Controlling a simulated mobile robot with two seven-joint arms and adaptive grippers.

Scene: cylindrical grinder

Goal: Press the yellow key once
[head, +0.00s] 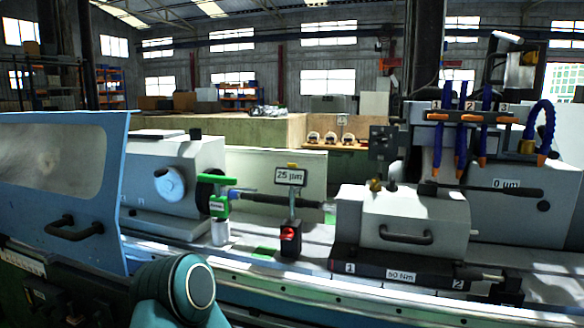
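A small yellow piece (292,166) sits on top of the display sign reading 25 µm (290,177); it is too small to tell if it is the yellow key. The sign stands on a thin post above a dark block with a red round front (290,235), on the machine bed. No other clear yellow key shows. A teal link of my arm is at the bottom, left of centre. Neither of my grippers is in view.
A green-and-white device (219,215) stands left of the sign, beside a horizontal shaft (275,201). A grey housing with a handle (405,222) is at right. A blue door with a window (60,175) is at left. Blue hoses with orange tips (461,130) hang at upper right.

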